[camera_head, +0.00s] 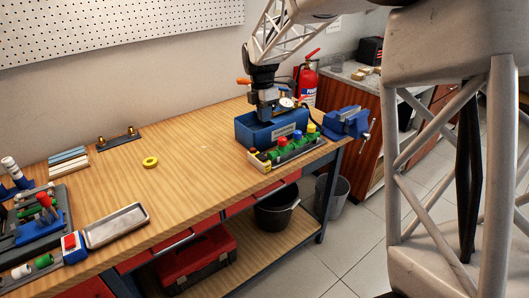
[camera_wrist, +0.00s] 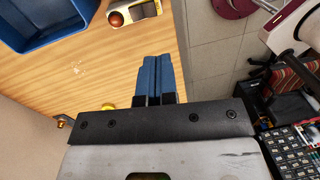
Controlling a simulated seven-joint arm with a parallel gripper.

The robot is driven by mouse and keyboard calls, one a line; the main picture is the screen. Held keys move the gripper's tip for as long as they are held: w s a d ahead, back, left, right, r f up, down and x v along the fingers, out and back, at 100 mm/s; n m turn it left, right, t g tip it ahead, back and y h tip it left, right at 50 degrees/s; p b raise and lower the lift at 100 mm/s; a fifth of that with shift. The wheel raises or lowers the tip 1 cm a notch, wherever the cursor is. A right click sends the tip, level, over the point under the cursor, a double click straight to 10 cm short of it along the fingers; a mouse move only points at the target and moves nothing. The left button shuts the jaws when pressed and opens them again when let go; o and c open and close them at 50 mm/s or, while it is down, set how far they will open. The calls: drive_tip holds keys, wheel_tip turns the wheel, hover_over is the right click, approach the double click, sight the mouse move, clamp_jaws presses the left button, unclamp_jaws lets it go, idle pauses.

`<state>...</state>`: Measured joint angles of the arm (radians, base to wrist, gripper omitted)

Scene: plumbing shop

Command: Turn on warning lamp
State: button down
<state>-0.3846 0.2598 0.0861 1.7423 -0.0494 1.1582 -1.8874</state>
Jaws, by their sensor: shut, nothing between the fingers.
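A small pale-and-yellow box with a red-brown dome (camera_wrist: 117,18) shows at the top of the wrist view, near the bench edge and beside the blue bin. It looks like the warning lamp, but I cannot tell whether it is lit. A yellow-and-white box (camera_head: 258,161) at the front bench edge in the head view may be the same thing. My gripper (camera_head: 264,114) points down near the blue bin (camera_head: 244,134). In the wrist view my gripper's blue fingers (camera_wrist: 157,62) are together, with nothing between them, apart from the domed box.
The blue bin also shows in the wrist view (camera_wrist: 62,33). A strip of coloured knobs (camera_head: 290,148) lies along the bench front, with a blue vise (camera_head: 347,122) to its right. A yellow ring (camera_head: 150,162) and a metal tray (camera_head: 117,225) lie left. The middle of the bench is clear.

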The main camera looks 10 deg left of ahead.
sight(263, 157)
drive_tip(key=shift+w+a+f+n, duration=0.4)
drive_tip(key=shift+a, duration=0.25)
drive_tip(key=shift+f, duration=0.15)
drive_tip(key=f, duration=0.4)
drive_tip(key=d+f, duration=0.1)
drive_tip(key=f, duration=0.4)
drive_tip(key=s+f, duration=0.1)
drive_tip(key=f, duration=0.3)
drive_tip(key=shift+s+d+f, duration=0.1)
drive_tip(key=shift+d+f, duration=0.05)
drive_tip(key=shift+f, duration=0.15)
drive_tip(key=shift+f, duration=0.2)
drive_tip(key=shift+r, duration=0.1)
drive_tip(key=shift+w+a+r, duration=0.25)
drive_tip(key=shift+w+a, duration=0.2)
drive_tip(key=shift+a, duration=0.05)
